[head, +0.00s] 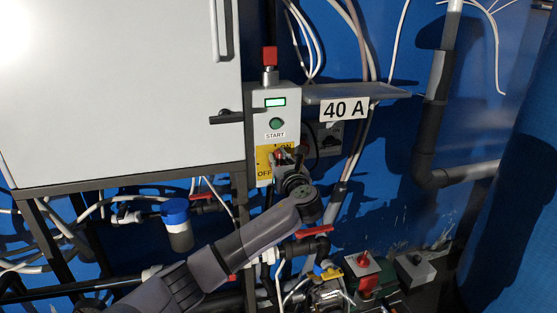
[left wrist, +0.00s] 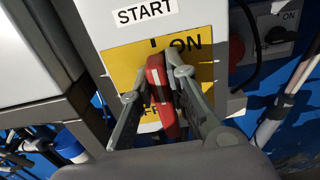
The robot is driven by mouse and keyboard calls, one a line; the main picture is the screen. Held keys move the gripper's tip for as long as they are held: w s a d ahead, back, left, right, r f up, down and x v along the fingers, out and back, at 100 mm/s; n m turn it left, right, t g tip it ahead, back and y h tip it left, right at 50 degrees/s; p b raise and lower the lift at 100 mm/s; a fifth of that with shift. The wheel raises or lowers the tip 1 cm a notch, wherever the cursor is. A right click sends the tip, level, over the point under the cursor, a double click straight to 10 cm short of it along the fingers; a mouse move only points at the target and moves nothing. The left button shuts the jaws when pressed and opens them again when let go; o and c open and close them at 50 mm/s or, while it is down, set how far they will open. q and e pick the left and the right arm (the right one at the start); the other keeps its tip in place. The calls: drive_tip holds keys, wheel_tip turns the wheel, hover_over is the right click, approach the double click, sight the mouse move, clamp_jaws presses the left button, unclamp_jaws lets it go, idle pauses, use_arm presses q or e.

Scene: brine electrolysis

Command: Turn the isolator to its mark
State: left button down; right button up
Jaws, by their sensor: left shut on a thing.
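The isolator is a red handle (left wrist: 160,85) on a yellow plate (left wrist: 122,65) with ON at its upper right and OFF low down, partly hidden. A short black mark (left wrist: 153,43) sits at the plate's top, left of ON. The handle stands nearly upright in the left wrist view, its upper end just below that mark and its lower end slightly right. My left gripper (left wrist: 158,100) is shut on the handle, one finger on each side. In the head view my left gripper (head: 286,160) covers most of the handle on the yellow plate (head: 263,162). My right gripper is not in view.
Above the plate are a green START button (head: 276,123) and a lit display (head: 275,102). A shelf with a 40 A sign (head: 345,109) juts out at right. Pipes and cables crowd below.

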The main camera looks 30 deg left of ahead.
sight(267, 163)
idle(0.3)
use_arm(q)
drive_tip(key=shift+s+a+n, duration=0.1)
drive_tip(key=shift+n, duration=0.7)
drive_tip(key=shift+s+a+f+n, duration=0.1)
drive_tip(key=shift+s+n, duration=0.05)
drive_tip(key=shift+n, duration=0.45)
drive_tip(key=shift+s+a+f+n, duration=0.1)
drive_tip(key=shift+n, duration=0.5)
drive_tip(key=n+b, duration=0.1)
drive_tip(key=n, duration=0.2)
drive_tip(key=f+n+b, duration=0.1)
drive_tip(key=n, duration=0.2)
drive_tip(key=s+n+b, duration=0.1)
drive_tip(key=n, duration=0.2)
drive_tip(key=shift+a+f, duration=0.25)
drive_tip(key=shift+a, duration=0.15)
drive_tip(key=shift+f+n+b, duration=0.2)
drive_tip(key=shift+n+b, duration=0.6)
drive_tip(key=shift+n, duration=0.4)
drive_tip(key=shift+f+n+b, duration=0.2)
drive_tip(key=shift+n+b, duration=0.6)
drive_tip(key=shift+n, duration=0.4)
drive_tip(key=c, duration=1.6)
unclamp_jaws()
drive_tip(key=shift+s+a+r, duration=0.1)
drive_tip(key=shift+o, duration=0.2)
